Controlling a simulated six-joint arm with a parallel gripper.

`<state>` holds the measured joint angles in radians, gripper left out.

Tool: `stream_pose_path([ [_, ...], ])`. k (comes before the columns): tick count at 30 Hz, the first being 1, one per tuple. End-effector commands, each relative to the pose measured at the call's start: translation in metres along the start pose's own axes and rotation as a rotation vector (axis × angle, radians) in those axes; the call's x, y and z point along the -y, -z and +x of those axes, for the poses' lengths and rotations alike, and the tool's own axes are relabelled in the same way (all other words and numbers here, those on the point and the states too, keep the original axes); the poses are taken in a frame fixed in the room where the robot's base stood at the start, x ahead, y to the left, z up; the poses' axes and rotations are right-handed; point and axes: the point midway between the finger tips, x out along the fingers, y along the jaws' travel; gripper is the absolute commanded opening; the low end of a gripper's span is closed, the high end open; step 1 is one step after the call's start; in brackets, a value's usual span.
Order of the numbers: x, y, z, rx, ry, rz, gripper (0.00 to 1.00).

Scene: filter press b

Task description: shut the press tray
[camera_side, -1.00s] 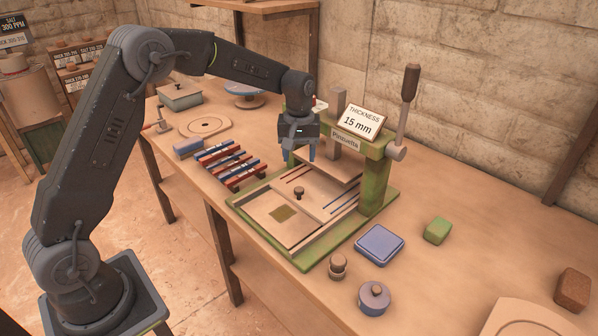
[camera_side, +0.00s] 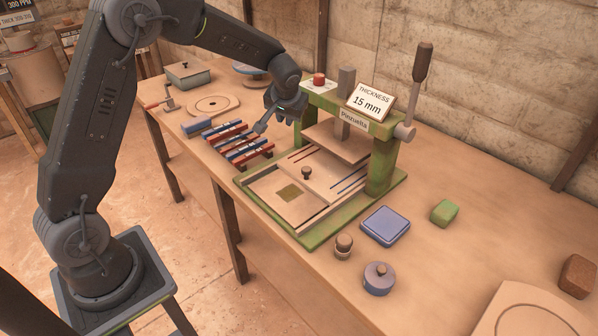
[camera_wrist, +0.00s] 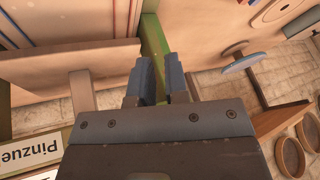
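The press (camera_side: 381,172) has a green frame, a raised wooden plate (camera_side: 335,143) and a lever with a dark handle at its right. The wooden press tray (camera_side: 268,187) lies on the green base and sticks out toward the front left, with a dark knob (camera_side: 306,172) near its middle. My gripper (camera_side: 263,127) is tilted down beside the left post, above the rack of bars and apart from the tray. In the wrist view my gripper (camera_wrist: 160,82) has its fingers apart and nothing between them; a green post shows beyond the gap.
A rack of red and blue bars (camera_side: 238,145) stands left of the press. A blue square block (camera_side: 386,225), a green block (camera_side: 445,212) and small knobbed weights (camera_side: 378,278) lie to the right. A red button (camera_side: 319,79) tops the frame.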

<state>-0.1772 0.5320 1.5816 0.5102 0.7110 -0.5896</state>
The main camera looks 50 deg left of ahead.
Motion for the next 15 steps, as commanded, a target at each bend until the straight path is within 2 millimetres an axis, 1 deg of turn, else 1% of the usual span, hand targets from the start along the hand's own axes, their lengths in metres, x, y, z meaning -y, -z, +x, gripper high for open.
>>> stream_pose_path([
  [1,0.009,0.002,0.005,-0.083,0.011,0.095,0.09],
  [3,0.018,0.005,0.011,-0.199,0.013,0.251,0.02],
  [4,0.019,0.005,0.013,-0.245,0.008,0.322,0.0],
  [8,0.018,-0.004,0.015,-0.418,-0.053,0.645,0.0],
  [11,0.01,-0.026,0.013,-0.516,-0.148,0.905,0.0],
  [12,0.006,-0.038,0.011,-0.548,-0.197,1.008,0.0],
  [14,0.001,-0.059,0.009,-0.582,-0.277,1.153,0.0],
  [15,-0.001,-0.073,0.007,-0.599,-0.333,1.241,0.0],
])
